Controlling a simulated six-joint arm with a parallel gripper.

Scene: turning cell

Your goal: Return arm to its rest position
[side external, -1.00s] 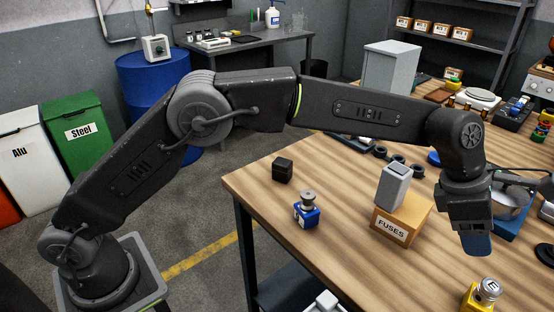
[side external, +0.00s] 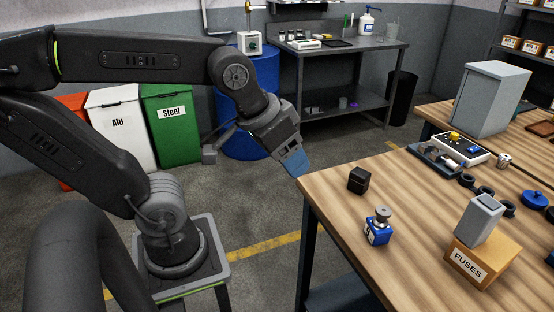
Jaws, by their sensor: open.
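My gripper (side external: 296,163) has blue fingers and points down and to the right in the side external view. It hangs just off the left corner of the wooden table (side external: 400,215), apart from the things on it. Nothing shows between its fingers, though the gap between them is hard to see from this side. My arm is folded back over its base, with the elbow at the upper left.
A black cube (side external: 358,180) and a blue block with a metal knob (side external: 378,227) stand near the table's left edge. A FUSES box (side external: 478,262) bears a grey block (side external: 480,219). A blue drum (side external: 252,105) and Steel bin (side external: 172,125) stand behind my gripper.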

